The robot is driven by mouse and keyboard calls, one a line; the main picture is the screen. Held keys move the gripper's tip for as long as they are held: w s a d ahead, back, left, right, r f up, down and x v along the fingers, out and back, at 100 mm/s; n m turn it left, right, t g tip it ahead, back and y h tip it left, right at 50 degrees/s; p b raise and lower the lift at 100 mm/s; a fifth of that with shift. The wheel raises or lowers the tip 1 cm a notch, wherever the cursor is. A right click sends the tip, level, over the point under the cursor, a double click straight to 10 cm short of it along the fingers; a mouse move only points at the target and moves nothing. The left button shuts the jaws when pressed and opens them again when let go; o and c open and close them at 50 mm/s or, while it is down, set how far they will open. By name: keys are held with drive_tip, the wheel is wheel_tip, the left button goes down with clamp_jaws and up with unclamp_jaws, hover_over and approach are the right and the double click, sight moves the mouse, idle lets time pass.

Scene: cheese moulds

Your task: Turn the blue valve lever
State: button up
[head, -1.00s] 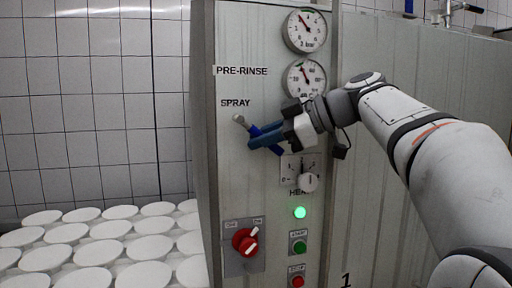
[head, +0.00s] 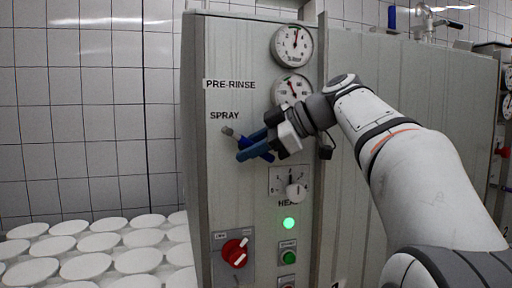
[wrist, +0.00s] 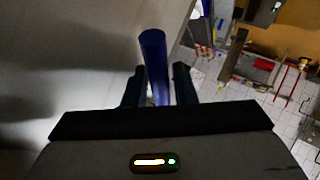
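The blue valve lever (head: 258,150) is on the grey panel beside the SPRAY label, slanting down to the right from its pale metal end (head: 228,130). My gripper (head: 245,146) reaches in from the right, with its two blue-dark fingers at the lever, one on each side. In the wrist view the lever (wrist: 155,62) stands between the two fingers (wrist: 158,88). Narrow gaps seem to show beside it, so the fingers look open around it. The fingers hide part of the lever in the head view.
Two round gauges (head: 292,45) sit above on the panel. A small dial (head: 296,192), a green light (head: 289,223), a red rotary switch (head: 235,252) and a green button (head: 289,257) are below. White round moulds (head: 85,266) stand in rows at the left.

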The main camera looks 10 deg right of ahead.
drive_tip(key=shift+s+d+r, duration=0.1)
drive_tip(key=shift+d, duration=0.15)
drive_tip(key=v, duration=0.7)
drive_tip(key=shift+d, duration=0.2)
drive_tip(key=shift+s, duration=0.15)
